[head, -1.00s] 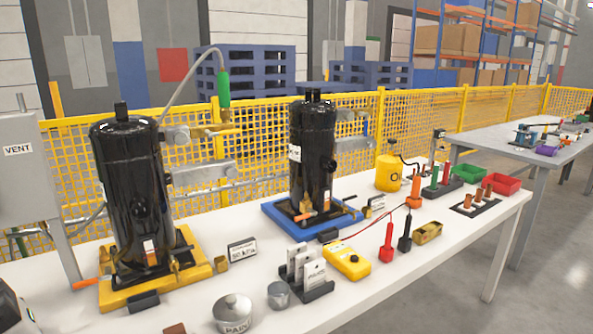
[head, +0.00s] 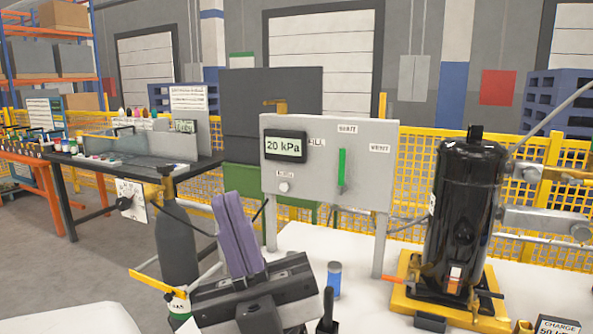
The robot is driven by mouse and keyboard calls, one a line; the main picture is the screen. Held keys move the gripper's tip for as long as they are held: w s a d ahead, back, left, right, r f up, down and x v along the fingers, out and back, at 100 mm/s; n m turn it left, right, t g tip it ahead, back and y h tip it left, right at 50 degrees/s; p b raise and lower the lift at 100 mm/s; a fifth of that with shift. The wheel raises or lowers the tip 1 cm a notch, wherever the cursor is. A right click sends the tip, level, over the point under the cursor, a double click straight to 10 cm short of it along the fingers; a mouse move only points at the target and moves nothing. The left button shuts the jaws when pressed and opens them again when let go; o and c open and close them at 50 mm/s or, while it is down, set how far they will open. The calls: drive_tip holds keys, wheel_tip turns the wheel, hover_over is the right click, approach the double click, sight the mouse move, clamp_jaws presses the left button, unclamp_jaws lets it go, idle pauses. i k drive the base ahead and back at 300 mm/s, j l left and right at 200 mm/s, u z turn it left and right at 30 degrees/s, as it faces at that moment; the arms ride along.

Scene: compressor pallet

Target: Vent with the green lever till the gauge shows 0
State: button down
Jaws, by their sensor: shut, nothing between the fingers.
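The green lever (head: 342,168) stands upright on the front of a grey panel (head: 310,186) in the head view. A small label sits above it, hard to read, with FILL to its left and VENT to its right. The gauge (head: 285,146) at the panel's upper left reads 20 kPa. My gripper (head: 226,198), with purple fingers on a dark body, is in front of and below the panel, left of the lever. Its fingers point up and lie together, empty. It appears apart from the lever.
A black tank (head: 465,215) on a yellow base (head: 405,296) stands right of the panel. A dark gas cylinder (head: 176,240) is left of my gripper. A small blue can (head: 334,280) stands below the panel. The space directly before the lever looks clear.

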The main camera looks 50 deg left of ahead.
sight(341, 170)
drive_tip(key=u, duration=1.15)
